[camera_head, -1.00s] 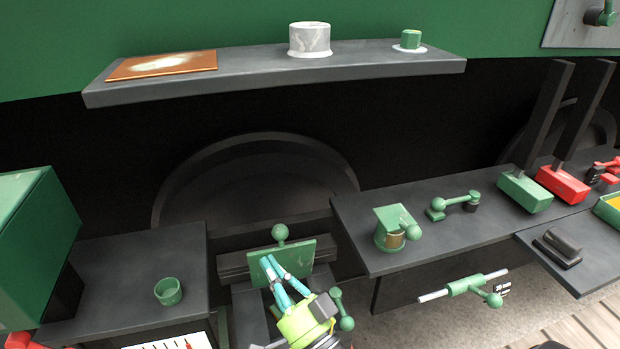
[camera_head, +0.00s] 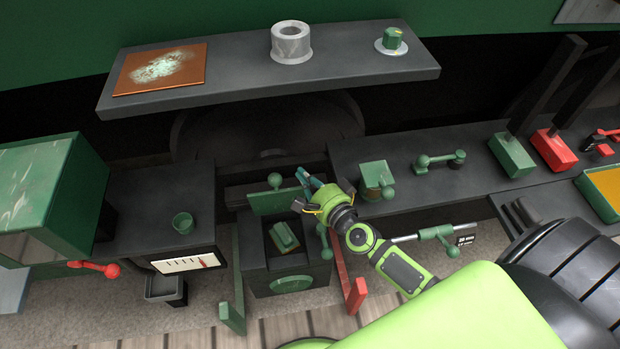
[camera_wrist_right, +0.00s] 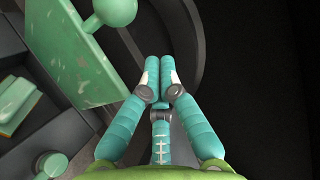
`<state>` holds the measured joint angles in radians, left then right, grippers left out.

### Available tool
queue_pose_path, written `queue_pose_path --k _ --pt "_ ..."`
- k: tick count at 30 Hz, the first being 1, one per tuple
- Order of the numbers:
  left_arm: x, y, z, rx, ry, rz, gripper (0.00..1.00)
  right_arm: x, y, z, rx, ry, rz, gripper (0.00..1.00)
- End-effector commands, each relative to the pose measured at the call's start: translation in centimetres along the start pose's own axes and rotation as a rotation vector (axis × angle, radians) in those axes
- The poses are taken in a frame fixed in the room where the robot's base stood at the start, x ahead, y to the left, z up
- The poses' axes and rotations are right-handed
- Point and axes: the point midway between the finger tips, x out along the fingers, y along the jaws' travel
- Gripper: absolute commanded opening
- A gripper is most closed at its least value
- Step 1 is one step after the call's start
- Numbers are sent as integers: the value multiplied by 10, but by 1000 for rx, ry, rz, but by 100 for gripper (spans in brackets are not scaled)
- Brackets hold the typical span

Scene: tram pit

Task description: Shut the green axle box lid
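The green axle box lid (camera_head: 270,203) stands raised at the back of the dark axle box (camera_head: 262,277), with a round green knob (camera_head: 275,180) on its top edge. The box is open on top and a green block (camera_head: 285,236) shows inside. In the right wrist view the lid (camera_wrist_right: 80,50) is a scratched green plate at upper left, with its knob (camera_wrist_right: 115,10) above. My right gripper (camera_head: 303,176) is at the lid's upper right. In the wrist view its teal fingers (camera_wrist_right: 160,85) are together and empty, right of the lid. My left gripper is out of view.
A green ball-ended handle (camera_head: 323,240) is at the box's right side. A green capped fitting (camera_head: 375,178) stands on the right bench. A shelf (camera_head: 350,68) spans above and behind.

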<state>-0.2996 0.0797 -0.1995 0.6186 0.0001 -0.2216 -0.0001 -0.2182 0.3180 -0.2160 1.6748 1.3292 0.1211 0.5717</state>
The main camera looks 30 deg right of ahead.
Motion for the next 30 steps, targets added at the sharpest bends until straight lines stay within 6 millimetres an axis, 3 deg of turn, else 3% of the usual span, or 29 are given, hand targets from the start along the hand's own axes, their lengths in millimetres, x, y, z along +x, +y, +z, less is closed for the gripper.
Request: queue_pose_path --k 3,9,18,30 --pt "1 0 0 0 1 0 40 26 -1 0 -1 1 -3 0" --pt "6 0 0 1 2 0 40 61 -1 0 -2 1 -4 0" --pt "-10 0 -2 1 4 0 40 36 -2 28 -1 0 0 0" --pt "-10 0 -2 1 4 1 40 33 0 31 -3 1 -1 0"
